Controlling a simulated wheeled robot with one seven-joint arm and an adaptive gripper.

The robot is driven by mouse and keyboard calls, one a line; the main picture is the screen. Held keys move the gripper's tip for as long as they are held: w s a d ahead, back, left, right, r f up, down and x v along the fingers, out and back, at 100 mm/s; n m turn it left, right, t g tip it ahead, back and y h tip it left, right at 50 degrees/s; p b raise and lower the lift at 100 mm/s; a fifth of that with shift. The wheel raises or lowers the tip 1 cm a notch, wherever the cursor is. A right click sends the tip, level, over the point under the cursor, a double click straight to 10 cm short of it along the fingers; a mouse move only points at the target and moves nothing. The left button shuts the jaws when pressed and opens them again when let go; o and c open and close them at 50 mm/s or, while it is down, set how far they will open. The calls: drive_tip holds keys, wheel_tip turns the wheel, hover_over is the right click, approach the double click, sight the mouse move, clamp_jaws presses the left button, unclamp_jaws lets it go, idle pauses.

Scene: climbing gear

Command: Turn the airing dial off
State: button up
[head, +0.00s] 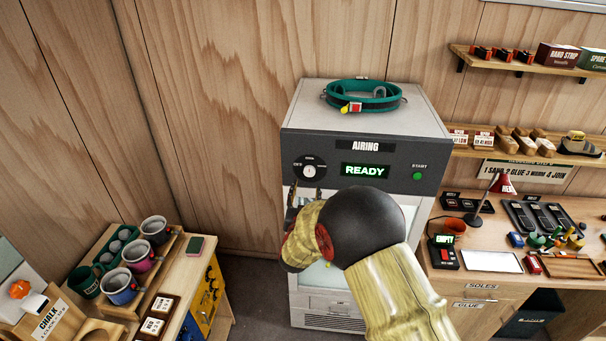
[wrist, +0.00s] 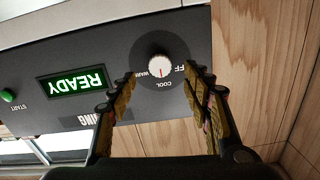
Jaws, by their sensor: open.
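The airing dial (head: 310,170) is a round knob at the left of the dark panel on the grey AIRING cabinet (head: 330,303). In the wrist view, where the panel appears upside down, the dial (wrist: 160,65) is white with a red mark that seems to point toward COOL. OFF is partly hidden by a finger; WARM is on the other side. My gripper (head: 306,194) is open and empty just below the dial in the head view. In the wrist view its fingertips (wrist: 160,75) stand apart, one on each side of the dial; contact cannot be told.
A lit READY display (head: 365,170) and green START button (head: 417,176) are right of the dial. A green harness-like belt (head: 363,95) lies on top of the cabinet. A mug bench (head: 205,245) stands left, a workbench (head: 560,215) right. My arm hides much of the cabinet front.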

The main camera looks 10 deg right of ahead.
sight(309, 173)
drive_tip(key=x, duration=0.2)
drive_tip(key=p+x, duration=0.1)
drive_tip(key=x, duration=0.2)
drive_tip(key=p+x, duration=0.1)
drive_tip(key=x, duration=0.2)
drive_tip(key=shift+r, duration=0.4)
drive_tip(key=shift+c, duration=0.9)
drive_tip(key=c, duration=1)
